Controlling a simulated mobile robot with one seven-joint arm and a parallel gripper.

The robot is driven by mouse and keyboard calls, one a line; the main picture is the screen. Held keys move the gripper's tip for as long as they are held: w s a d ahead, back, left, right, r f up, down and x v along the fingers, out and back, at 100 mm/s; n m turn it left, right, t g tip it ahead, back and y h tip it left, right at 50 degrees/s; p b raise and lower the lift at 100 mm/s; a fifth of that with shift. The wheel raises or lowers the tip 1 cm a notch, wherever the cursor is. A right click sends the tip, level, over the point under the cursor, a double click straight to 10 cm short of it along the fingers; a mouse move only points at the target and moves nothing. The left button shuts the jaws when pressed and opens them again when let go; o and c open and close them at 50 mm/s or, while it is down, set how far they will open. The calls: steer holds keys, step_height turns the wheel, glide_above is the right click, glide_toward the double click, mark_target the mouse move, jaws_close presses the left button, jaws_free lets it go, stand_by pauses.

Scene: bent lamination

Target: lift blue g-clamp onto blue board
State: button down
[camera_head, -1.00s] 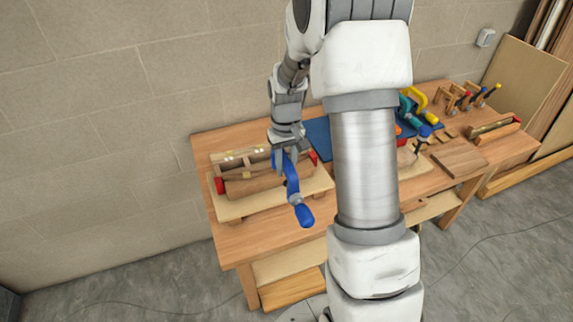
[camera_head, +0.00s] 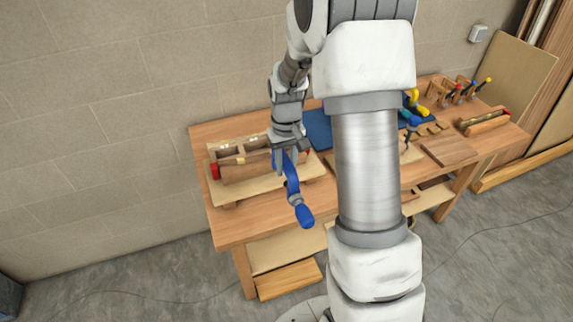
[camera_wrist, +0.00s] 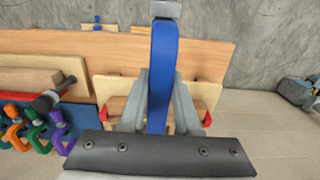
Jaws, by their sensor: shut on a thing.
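My gripper (camera_head: 284,146) is shut on the blue g-clamp (camera_head: 291,184) and holds it in front of the bench's left part. The clamp hangs tilted, its blue handle lowest and toward the front edge. In the wrist view its blue frame (camera_wrist: 162,70) stands between the two grey fingers (camera_wrist: 161,108). The blue board (camera_head: 318,127) lies flat on the bench, to the right of and behind my gripper. My arm hides its right part in the head view. A strip of it shows at the left of the wrist view (camera_wrist: 88,117).
A clamped wooden lamination (camera_head: 236,170) on a pale base lies left of my gripper. A yellow clamp (camera_head: 414,98), wooden blocks (camera_head: 452,151) and a clamp rack (camera_head: 460,91) are farther right.

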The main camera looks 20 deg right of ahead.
steer(key=shift+r+p, duration=0.85)
steer(key=shift+r, duration=0.7)
steer(key=shift+w+r, duration=0.1)
steer(key=shift+r, duration=3.6)
